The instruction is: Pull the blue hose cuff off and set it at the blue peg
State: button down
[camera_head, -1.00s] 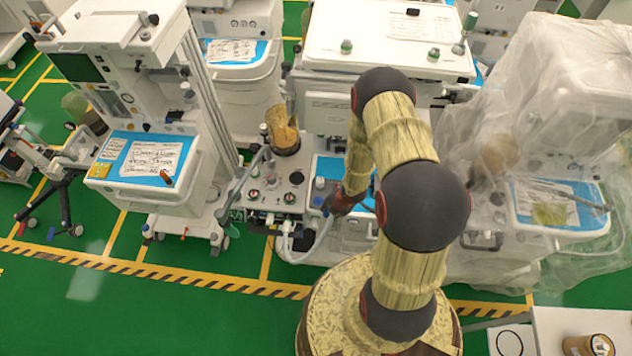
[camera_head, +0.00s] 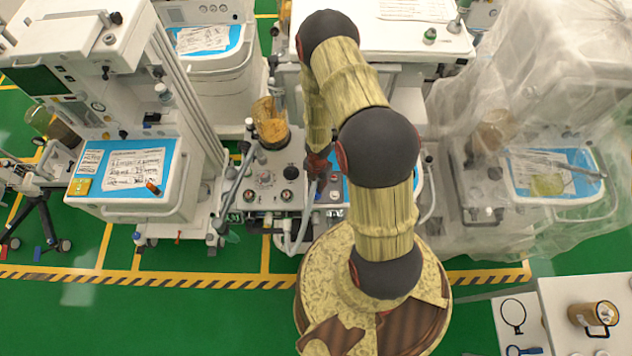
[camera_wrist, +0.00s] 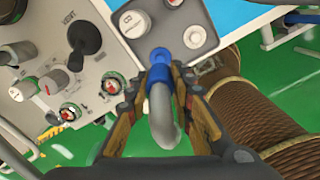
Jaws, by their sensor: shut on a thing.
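The blue hose cuff (camera_wrist: 160,72) sits between the fingertips of my gripper (camera_wrist: 161,78) in the wrist view, at the end of a grey hose (camera_wrist: 163,118). The fingers are shut on it from both sides. The cuff overlaps the edge of a grey plate (camera_wrist: 174,42) with round white ports; I cannot tell whether it is on a port or just in front of one. In the head view my gripper (camera_head: 317,165) is at the front of the middle cart, and the hose (camera_head: 301,232) hangs below it. I cannot make out a blue peg.
The control panel (camera_wrist: 75,70) with a black lever and several knobs lies left of the cuff. An amber canister (camera_head: 270,125) stands on the middle cart. A plastic-draped cart (camera_head: 545,110) is at right, another cart (camera_head: 130,170) at left. Green floor (camera_head: 150,320) in front is clear.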

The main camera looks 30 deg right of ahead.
aim_at(317, 194)
jog(key=shift+w+f, duration=0.15)
jog(key=shift+w, duration=0.05)
jog(key=shift+s+f+b, duration=0.15)
jog(key=shift+f+b, duration=0.3)
jog(key=shift+b, duration=0.15)
jog(key=shift+f+b, duration=2.15)
jog(key=shift+f, duration=0.15)
jog(key=shift+f+b, duration=1)
jog(key=shift+f, duration=0.05)
jog(key=c, duration=1.5)
grip_release()
jog(key=shift+r, duration=0.1)
jog(key=shift+r, duration=3.7)
